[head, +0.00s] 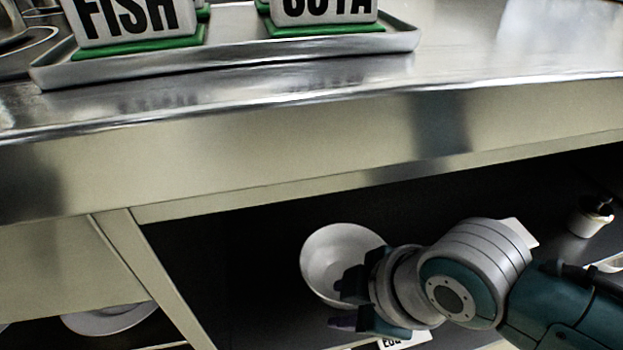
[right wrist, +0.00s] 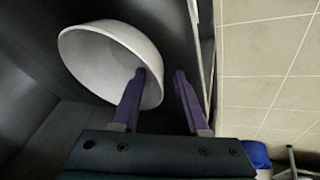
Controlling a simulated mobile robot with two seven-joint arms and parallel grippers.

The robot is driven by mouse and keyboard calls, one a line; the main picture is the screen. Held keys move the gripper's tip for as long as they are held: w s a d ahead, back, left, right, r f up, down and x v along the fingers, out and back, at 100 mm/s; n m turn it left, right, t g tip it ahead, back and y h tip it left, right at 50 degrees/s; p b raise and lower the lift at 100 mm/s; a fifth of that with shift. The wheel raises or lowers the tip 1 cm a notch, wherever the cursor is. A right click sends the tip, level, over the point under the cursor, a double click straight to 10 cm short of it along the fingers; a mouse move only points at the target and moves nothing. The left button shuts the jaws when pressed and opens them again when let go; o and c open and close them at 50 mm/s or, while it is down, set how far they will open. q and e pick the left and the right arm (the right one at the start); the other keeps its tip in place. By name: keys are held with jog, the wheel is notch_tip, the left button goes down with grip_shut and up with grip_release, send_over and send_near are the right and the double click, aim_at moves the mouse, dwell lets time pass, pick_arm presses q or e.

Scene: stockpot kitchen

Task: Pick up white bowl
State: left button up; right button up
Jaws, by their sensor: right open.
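The white bowl (head: 325,258) sits on the dark shelf under the steel counter in the head view. In the right wrist view the bowl (right wrist: 95,55) fills the upper left, its rim facing right and down. My right gripper (head: 345,305) is at the bowl's near right side and hides part of it. In the right wrist view its two purple fingers (right wrist: 160,75) are apart. The left finger overlaps the bowl's opening and the right finger is outside the rim, so the near rim lies around the gap. Contact cannot be told. My left gripper is not seen.
The steel counter (head: 300,150) overhangs the shelf. On top, a metal tray (head: 240,65) holds boxes marked FISH and SOYA. A small white cup (head: 590,217) stands at the right, and white dishes (head: 108,318) sit in the lower left compartment. A vertical divider (head: 150,270) stands left of the bowl.

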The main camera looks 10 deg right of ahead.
grip_shut()
dwell(0.3)
dwell(1.1)
